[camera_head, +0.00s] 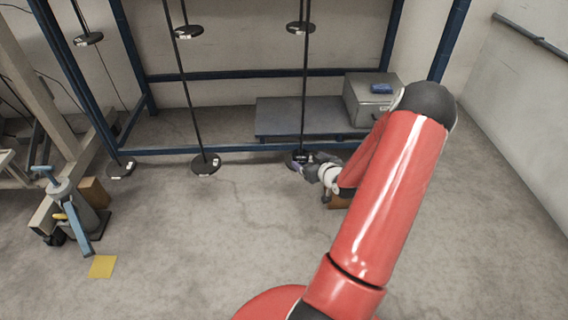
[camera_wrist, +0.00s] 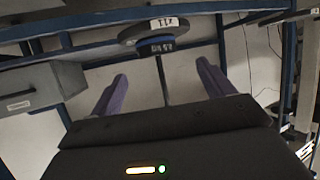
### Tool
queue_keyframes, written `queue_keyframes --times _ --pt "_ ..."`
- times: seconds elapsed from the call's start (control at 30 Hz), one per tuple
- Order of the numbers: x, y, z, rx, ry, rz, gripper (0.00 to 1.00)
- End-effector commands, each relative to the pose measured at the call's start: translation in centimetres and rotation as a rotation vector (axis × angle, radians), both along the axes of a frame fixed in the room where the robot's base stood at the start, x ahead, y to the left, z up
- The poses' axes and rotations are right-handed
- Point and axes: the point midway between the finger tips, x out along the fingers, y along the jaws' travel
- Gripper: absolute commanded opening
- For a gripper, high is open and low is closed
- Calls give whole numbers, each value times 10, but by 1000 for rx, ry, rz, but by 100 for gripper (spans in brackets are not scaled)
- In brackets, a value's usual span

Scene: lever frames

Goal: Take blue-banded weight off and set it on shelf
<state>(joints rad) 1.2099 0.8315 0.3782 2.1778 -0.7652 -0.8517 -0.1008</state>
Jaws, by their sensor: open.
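The blue-banded weight (camera_wrist: 156,46) is a small dark block with a blue band and a white label. It sits against a larger dark disc (camera_wrist: 154,28) labelled 11 on a thin rod. In the head view the disc (camera_head: 300,156) is at the foot of the right rod, partly hidden by my gripper (camera_head: 301,169). In the wrist view my gripper (camera_wrist: 161,70) is open and empty, its purple fingers spread, with the weight a little beyond and between the tips. A low grey-blue shelf (camera_head: 285,120) stands behind the rod.
A grey box (camera_head: 366,103) with a blue item (camera_head: 381,88) on top stands at the shelf's right end. Other rods with discs (camera_head: 205,164) hang to the left in a blue frame (camera_head: 260,74). A blue-handled stand (camera_head: 72,210) is at left. The middle floor is clear.

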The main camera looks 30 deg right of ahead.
Motion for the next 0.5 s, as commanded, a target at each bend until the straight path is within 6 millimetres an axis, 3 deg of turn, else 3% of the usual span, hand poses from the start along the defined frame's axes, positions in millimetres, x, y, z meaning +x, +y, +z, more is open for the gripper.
queue_keyframes --times 0.5 --pt "51 -14 -28 7 -17 -3 81"
